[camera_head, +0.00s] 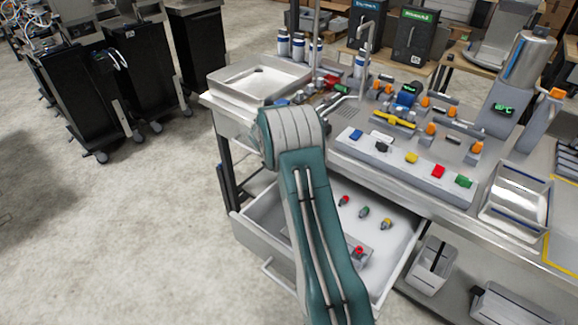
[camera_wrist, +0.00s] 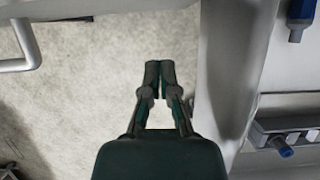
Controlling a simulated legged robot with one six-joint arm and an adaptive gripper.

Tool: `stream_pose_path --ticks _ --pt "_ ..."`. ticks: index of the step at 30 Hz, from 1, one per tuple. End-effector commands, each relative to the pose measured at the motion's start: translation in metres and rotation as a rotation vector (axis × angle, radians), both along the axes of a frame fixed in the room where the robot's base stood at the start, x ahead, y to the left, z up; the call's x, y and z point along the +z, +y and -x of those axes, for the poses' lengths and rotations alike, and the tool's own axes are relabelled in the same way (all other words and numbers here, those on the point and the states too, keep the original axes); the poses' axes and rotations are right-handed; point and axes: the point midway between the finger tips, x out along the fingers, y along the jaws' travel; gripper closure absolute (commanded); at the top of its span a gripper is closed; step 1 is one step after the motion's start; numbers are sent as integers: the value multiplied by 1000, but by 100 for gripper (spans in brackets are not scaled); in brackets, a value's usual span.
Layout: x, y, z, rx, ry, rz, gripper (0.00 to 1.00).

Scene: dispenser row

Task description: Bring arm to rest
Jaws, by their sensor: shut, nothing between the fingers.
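In the wrist view my gripper (camera_wrist: 160,70) is shut, with its two dark fingertips together and nothing between them. Below it in that view are the pale floor (camera_wrist: 90,90) and, to the right, a light grey wall or edge (camera_wrist: 225,70). In the head view my teal and grey arm rises from the bottom middle, and its bend stands in front of the workbench and the open drawer (camera_head: 250,232). The gripper itself is hidden in the head view.
The open drawer holds several small coloured parts. The bench carries a panel (camera_head: 400,160) with coloured blocks, a metal tray (camera_head: 262,80) at its left and a metal bin (camera_head: 515,205) at its right. Black carts (camera_head: 90,95) stand at the far left. The floor at left is clear.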

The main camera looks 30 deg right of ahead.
Motion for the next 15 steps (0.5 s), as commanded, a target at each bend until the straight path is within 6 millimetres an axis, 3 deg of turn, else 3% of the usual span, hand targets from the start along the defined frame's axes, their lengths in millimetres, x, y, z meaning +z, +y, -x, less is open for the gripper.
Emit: stream_pose_path --ticks 1,6,15 --pt "17 1 0 -2 -11 4 100" --pt "50 15 4 -2 -11 3 100" --pt "87 29 9 -2 -7 2 100"
